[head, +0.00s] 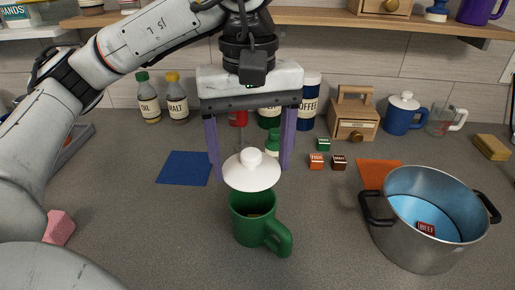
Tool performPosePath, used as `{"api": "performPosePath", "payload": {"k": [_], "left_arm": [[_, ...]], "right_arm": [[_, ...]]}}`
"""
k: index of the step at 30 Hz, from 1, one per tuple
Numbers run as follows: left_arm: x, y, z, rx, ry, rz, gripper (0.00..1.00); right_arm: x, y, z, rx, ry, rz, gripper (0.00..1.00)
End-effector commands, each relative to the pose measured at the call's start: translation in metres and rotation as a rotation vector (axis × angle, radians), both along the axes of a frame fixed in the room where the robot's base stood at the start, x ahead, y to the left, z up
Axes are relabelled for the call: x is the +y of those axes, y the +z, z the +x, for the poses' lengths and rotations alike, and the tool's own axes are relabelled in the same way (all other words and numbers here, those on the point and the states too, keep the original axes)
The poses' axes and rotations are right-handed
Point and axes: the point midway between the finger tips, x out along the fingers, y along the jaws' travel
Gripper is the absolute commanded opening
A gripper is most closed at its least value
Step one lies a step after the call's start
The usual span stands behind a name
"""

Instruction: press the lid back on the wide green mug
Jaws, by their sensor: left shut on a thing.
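The wide green mug (254,231) stands upright on the grey counter, its handle toward the lower right. Part of its open mouth shows, with something brownish inside. The white lid (251,174), domed with a round knob, is above the mug's mouth, a little toward its back. It looks apart from the rim, though the exact gap is hard to tell. My left gripper (251,176) points down with its purple fingers on either side of the lid, shut on the lid's edges. My right gripper is not in view.
A steel pot (421,246) with a red cube inside stands right of the mug. Blue (184,168) and orange (376,172) mats, small cubes, bottles, a wooden box (353,119) and a lidded blue mug (402,117) lie behind. A pink block (60,228) is at left.

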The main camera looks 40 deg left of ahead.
Motion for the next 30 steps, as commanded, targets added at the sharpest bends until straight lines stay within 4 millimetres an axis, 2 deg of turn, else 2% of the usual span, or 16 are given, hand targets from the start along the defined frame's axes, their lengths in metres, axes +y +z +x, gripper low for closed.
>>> {"api": "performPosePath", "payload": {"k": [15, 30], "left_arm": [[0.0, -0.051, 0.0, 0.0, 0.0, 0.0, 0.53], [0.0, -0.056, 0.0, -0.001, -0.001, 0.001, 0.53]], "right_arm": [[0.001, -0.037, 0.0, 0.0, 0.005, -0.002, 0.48], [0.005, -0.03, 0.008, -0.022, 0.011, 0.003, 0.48]]}}
